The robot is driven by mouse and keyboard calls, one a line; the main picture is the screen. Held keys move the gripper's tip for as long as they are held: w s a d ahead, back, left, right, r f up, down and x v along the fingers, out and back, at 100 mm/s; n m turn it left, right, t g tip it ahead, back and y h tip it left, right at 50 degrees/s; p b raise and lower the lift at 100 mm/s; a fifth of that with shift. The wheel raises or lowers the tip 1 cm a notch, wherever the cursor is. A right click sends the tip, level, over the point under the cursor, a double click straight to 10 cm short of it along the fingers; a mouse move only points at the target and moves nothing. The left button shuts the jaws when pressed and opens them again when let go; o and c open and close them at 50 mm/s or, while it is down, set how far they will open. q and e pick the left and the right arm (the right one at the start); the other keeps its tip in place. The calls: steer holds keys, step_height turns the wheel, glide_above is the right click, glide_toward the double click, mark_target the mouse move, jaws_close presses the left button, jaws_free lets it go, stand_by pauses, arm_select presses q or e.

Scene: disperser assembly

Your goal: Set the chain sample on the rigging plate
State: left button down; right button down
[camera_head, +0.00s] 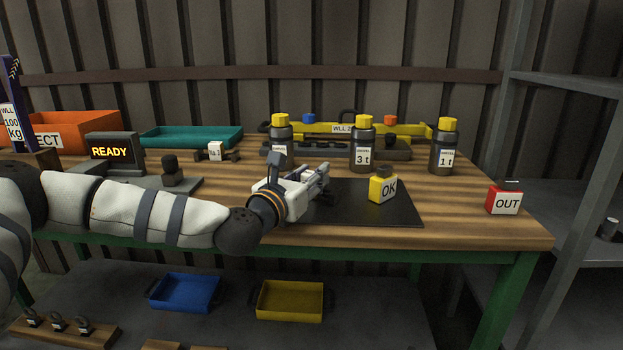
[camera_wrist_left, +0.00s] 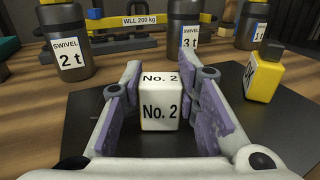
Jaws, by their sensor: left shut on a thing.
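My left gripper (camera_head: 322,182) is over the black mat on the bench. In the left wrist view, its purple-padded fingers (camera_wrist_left: 160,90) are shut on a white block (camera_wrist_left: 160,112) marked "No. 2", probably the tag of the chain sample. In the head view the fingers mostly hide this block. I cannot tell whether it touches the mat. No chain links show clearly. The flat black mat (camera_head: 390,215) may be the rigging plate; no label on it shows. My right gripper is not in view.
A yellow "OK" block (camera_head: 382,187) stands on the mat, right of the gripper. Bottles (camera_head: 362,150) stand behind; a red "OUT" block (camera_head: 503,200) is near the right edge. A "READY" display (camera_head: 110,153), a teal tray (camera_head: 190,137) and a white-tagged dark piece (camera_head: 216,151) are left.

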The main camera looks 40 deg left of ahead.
arm_select(q)
steer(key=shift+r, duration=0.15)
steer(key=shift+f, duration=0.2)
steer(key=c, duration=1.2)
jaws_free()
steer(key=shift+r, duration=0.3)
steer(key=s, duration=0.4)
steer(key=s+d, duration=0.1)
steer(key=s, duration=0.7)
steer(key=shift+d+f, duration=0.15)
steer(key=shift+d, duration=0.25)
